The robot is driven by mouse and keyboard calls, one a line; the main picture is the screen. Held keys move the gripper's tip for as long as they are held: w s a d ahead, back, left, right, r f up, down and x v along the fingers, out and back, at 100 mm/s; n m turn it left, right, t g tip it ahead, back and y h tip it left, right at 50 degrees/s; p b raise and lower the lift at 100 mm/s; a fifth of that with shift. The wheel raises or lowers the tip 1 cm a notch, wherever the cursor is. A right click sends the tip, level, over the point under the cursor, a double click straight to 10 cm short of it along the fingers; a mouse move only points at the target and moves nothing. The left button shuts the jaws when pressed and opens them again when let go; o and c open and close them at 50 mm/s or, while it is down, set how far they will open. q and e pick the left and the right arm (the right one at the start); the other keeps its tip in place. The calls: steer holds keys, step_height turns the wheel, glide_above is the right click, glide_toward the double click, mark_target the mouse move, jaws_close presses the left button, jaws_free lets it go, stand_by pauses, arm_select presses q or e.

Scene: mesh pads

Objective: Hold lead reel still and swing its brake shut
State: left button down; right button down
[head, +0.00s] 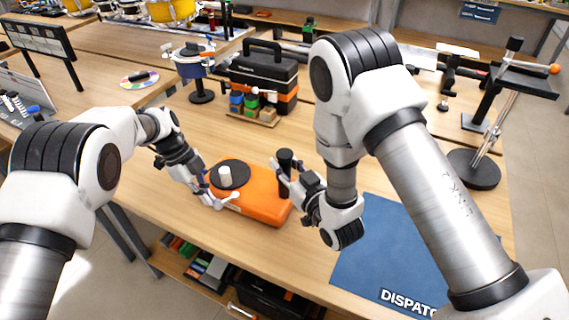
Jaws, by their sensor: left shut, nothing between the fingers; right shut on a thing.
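The lead reel is an orange case (262,197) lying on the wooden table, with a black disc (240,170) on top and a white knob (225,177) on the disc's near left side. A black upright grip (286,160) stands at the case's right end. My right gripper (281,173) is at this grip and shut on it, its fingers partly covering the lower part. My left gripper (224,201) is shut and empty, at the left end of the case near the white knob. Which part is the brake, and how far it is swung, I cannot tell.
A blue mat (385,255) marked "DISPATC…" lies to the right, partly under my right arm. A black and orange toolbox (264,75), coloured blocks (250,104) and a blue pot on a stand (195,68) stand behind.

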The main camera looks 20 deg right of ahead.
mark_target(219, 201)
arm_select(q)
steer(key=shift+s+d, duration=0.55)
steer(key=shift+s, duration=0.35)
arm_select(e)
steer(key=shift+s+f, duration=0.1)
steer(key=shift+f, duration=0.2)
arm_select(q)
steer(key=shift+s+d, duration=0.55)
steer(key=shift+d, duration=0.35)
steer(key=shift+s+d, duration=0.1)
steer(key=shift+d, duration=0.3)
steer(key=shift+w+a, duration=0.45)
steer(key=shift+a, duration=0.05)
